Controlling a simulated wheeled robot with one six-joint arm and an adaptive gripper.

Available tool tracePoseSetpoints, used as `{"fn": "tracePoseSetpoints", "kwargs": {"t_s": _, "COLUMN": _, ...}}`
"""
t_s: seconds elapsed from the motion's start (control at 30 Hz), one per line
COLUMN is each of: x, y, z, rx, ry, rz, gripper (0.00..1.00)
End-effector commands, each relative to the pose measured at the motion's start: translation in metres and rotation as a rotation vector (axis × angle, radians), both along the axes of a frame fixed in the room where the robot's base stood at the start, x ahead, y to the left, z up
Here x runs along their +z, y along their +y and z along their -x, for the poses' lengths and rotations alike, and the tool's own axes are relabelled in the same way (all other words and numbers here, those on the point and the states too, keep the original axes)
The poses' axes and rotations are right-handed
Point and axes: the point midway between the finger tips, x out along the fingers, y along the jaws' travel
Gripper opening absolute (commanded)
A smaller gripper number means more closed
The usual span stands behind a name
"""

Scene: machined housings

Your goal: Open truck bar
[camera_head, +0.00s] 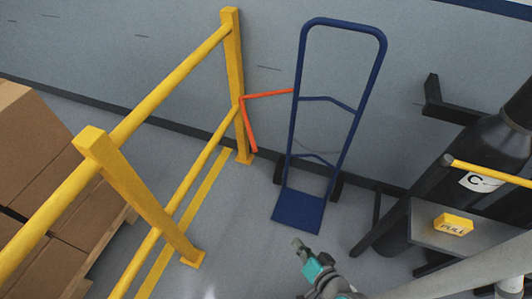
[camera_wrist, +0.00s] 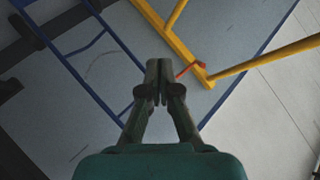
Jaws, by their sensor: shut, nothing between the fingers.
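The orange bar (camera_head: 268,95) runs from the yellow post to the left upright of the blue hand truck (camera_head: 362,100). A second orange length (camera_head: 249,127) slants down from the same end at the post; I cannot tell how the two join. In the wrist view a short orange piece (camera_wrist: 187,71) shows just right of my fingertips, partly hidden by them. My gripper (camera_head: 299,244) is shut and empty, in front of the truck's toe plate in the head view. In the wrist view the fingers (camera_wrist: 158,66) are together, with the truck frame (camera_wrist: 62,60) to their left.
A yellow guard rail (camera_head: 170,85) with posts stands at left, with cardboard boxes (camera_head: 30,150) behind it. At right are a dark cylinder (camera_head: 480,140), a shelf with a yellow PULL block (camera_head: 453,224) and a yellow-topped bar. Grey floor is clear between rail and truck.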

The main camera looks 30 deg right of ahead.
Motion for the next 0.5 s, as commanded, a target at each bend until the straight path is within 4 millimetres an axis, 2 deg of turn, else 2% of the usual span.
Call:
{"fn": "tracePoseSetpoints", "kwargs": {"t_s": 0.03, "x": -0.001, "y": -0.009, "z": -0.020, "rx": -0.017, "ry": -0.016, "rz": -0.058, "gripper": 0.00}}
{"fn": "tracePoseSetpoints", "kwargs": {"t_s": 0.17, "x": -0.001, "y": -0.026, "z": -0.061, "rx": -0.026, "ry": -0.048, "rz": -0.207, "gripper": 0.00}}
{"fn": "tracePoseSetpoints", "kwargs": {"t_s": 0.27, "x": 0.006, "y": -0.042, "z": -0.092, "rx": -0.017, "ry": -0.080, "rz": -0.312, "gripper": 0.00}}
{"fn": "tracePoseSetpoints", "kwargs": {"t_s": 0.4, "x": 0.026, "y": -0.069, "z": -0.131, "rx": 0.017, "ry": -0.137, "rz": -0.444, "gripper": 0.00}}
{"fn": "tracePoseSetpoints", "kwargs": {"t_s": 0.5, "x": 0.045, "y": -0.090, "z": -0.153, "rx": 0.052, "ry": -0.180, "rz": -0.522, "gripper": 0.00}}
